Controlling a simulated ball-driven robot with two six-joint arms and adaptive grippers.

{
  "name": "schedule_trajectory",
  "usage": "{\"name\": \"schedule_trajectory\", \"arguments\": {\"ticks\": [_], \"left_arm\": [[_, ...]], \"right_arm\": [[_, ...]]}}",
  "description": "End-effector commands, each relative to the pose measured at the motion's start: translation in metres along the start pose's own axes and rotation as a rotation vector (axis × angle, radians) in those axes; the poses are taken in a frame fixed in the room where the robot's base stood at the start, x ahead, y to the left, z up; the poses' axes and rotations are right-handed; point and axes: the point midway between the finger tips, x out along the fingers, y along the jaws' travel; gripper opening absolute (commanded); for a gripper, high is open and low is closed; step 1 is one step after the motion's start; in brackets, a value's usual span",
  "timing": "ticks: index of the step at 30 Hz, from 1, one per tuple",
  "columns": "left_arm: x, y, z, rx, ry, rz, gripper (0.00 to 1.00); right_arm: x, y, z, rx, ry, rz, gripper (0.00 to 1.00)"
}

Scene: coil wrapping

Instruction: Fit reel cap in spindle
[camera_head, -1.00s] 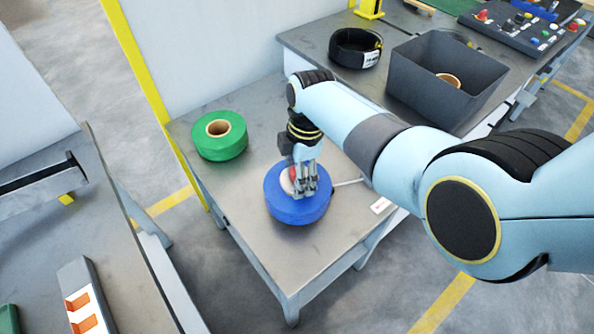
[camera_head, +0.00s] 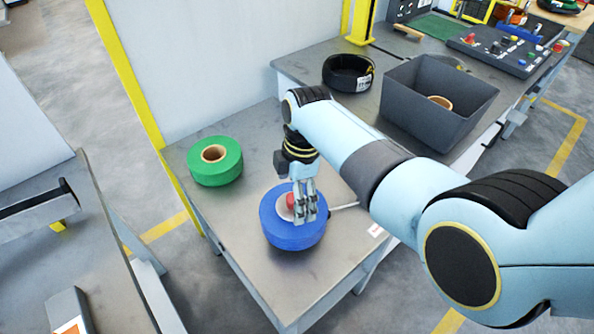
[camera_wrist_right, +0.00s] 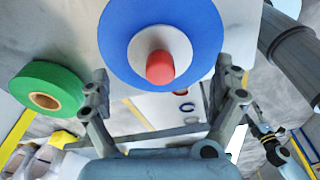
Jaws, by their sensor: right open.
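A blue reel (camera_head: 292,236) lies flat on the grey table, with a white disc-shaped cap (camera_head: 283,212) and red knob (camera_head: 291,201) at its centre. The right wrist view shows the blue reel (camera_wrist_right: 116,30), the white cap (camera_wrist_right: 178,45) and its red knob (camera_wrist_right: 160,68) between the fingers. My right gripper (camera_head: 306,217) points down over the reel. Its fingers (camera_wrist_right: 166,84) are spread apart on either side of the knob, not touching it. The spindle beneath the cap is hidden, so I cannot tell how deep the cap sits. My left gripper is out of view.
A green reel (camera_head: 214,172) lies left of the blue one. A dark bin (camera_head: 436,117) holding a tan ring (camera_head: 440,102) and a black coil (camera_head: 348,73) stand on the adjoining table. A yellow post (camera_head: 361,22) rises at the back. The table front is clear.

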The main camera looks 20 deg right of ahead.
Motion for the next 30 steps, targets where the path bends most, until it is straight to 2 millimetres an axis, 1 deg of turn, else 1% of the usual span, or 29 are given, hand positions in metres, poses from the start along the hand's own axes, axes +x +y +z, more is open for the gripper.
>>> {"name": "schedule_trajectory", "arguments": {"ticks": [6, 9, 12, 15, 18, 30], "left_arm": [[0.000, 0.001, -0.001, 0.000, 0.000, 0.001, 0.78], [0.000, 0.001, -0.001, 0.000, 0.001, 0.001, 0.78], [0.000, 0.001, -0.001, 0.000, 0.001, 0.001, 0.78], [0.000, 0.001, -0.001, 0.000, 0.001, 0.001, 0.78], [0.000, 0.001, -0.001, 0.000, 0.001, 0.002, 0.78], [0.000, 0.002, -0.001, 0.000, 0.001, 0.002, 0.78]], "right_arm": [[-0.050, 0.001, 0.000, 0.000, 0.000, 0.006, 0.96], [-0.070, 0.000, 0.000, 0.000, 0.000, 0.004, 0.96], [-0.084, 0.001, 0.000, 0.000, 0.000, 0.003, 0.96], [-0.093, 0.000, 0.000, 0.000, 0.000, 0.002, 0.96], [-0.096, 0.000, 0.000, 0.000, 0.000, 0.001, 0.96], [-0.096, 0.000, 0.000, 0.000, 0.000, 0.001, 0.96]]}}
